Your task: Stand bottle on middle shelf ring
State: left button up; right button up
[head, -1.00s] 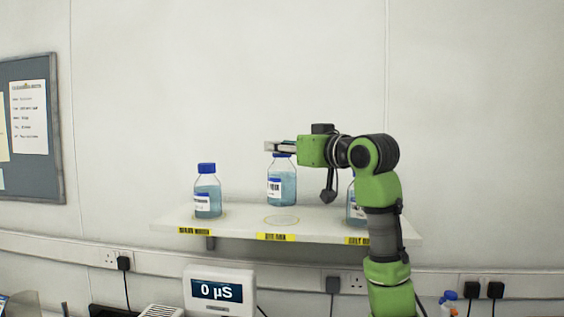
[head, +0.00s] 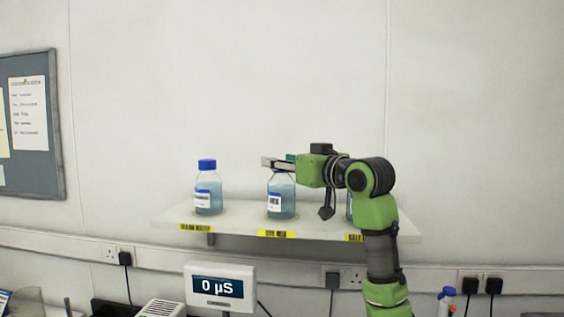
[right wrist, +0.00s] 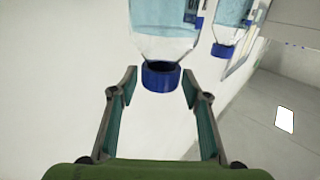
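The bottle (head: 281,203) of blue liquid stands upright on the middle of the shelf (head: 240,221), behind the middle yellow label. The middle ring is hidden under it. My right gripper (head: 272,162) is at the height of the bottle's top and hides most of its cap in the head view. In the right wrist view the blue cap (right wrist: 161,76) lies between the fingers of the right gripper (right wrist: 160,84), with a gap on each side, so the fingers are open. My left gripper is not in view.
A similar bottle (head: 208,193) stands at the shelf's left. Another (head: 350,206) at the right is mostly behind my right arm. Below the shelf are a meter (head: 220,287) and wall sockets (head: 355,277). The wall above the shelf is clear.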

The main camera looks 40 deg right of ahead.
jog(key=shift+r, duration=0.1)
jog(key=shift+s, duration=0.1)
jog(key=s+a+b, duration=0.1)
jog(key=s+b, duration=0.4)
jog(key=s, duration=0.6)
jog(key=shift+s+a, duration=0.15)
jog(key=shift+s, duration=0.25)
